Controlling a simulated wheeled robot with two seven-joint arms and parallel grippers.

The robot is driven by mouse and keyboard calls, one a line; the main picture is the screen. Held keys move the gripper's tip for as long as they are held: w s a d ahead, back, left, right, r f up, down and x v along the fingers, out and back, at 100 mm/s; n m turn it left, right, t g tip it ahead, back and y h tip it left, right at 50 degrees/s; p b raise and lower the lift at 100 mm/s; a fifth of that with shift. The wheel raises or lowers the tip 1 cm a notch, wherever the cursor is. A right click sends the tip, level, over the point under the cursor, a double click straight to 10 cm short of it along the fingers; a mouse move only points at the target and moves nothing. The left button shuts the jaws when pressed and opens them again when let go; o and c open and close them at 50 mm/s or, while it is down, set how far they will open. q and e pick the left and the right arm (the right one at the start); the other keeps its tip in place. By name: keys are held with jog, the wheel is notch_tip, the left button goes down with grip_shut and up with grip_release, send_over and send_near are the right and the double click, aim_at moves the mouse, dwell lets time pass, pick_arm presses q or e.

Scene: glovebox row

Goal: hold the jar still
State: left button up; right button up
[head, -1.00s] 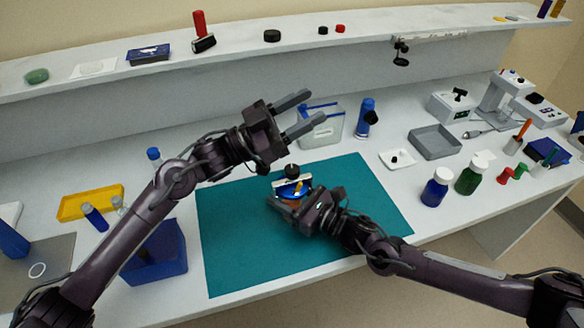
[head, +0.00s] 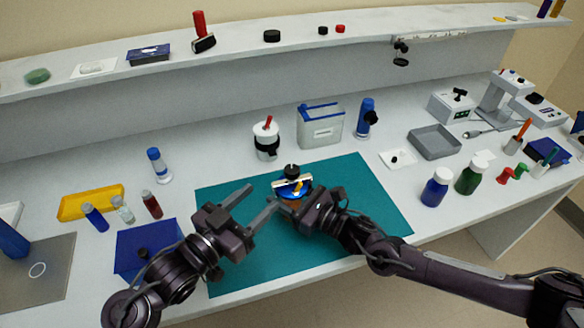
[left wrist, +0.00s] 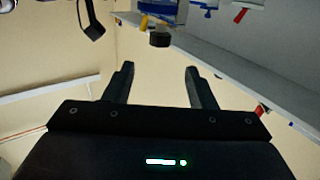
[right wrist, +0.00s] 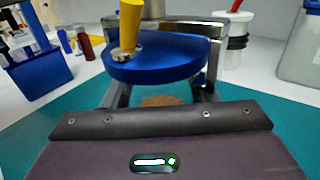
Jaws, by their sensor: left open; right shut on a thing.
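The jar stands on the teal mat (head: 240,265). Its blue lid (head: 290,192) has a yellow piece on top and a metal bar across it, with a black knob (head: 291,170) just behind. In the right wrist view the blue lid (right wrist: 155,62) fills the upper middle, and a brownish part of the jar (right wrist: 160,101) shows below it. My right gripper (right wrist: 163,97) is shut on the jar below the lid; its fingers hide much of the body. My left gripper (head: 264,197) is open and empty, left of the jar, its fingers pointing towards it.
A blue box (head: 145,245) stands near my left arm. A white pot with black bands (head: 266,142) and a clear blue-rimmed container (head: 320,126) stand behind the mat. Blue (head: 436,187) and green (head: 469,175) bottles stand right of it. The mat's right part is clear.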

aim_at(287, 174)
pick_arm(q)
jog(key=x, duration=1.1)
jog(key=shift+w+d+f, duration=0.1)
jog(key=shift+w+d, duration=0.15)
jog(key=shift+w, duration=0.1)
jog(key=shift+c, duration=0.2)
jog(key=c, duration=0.9)
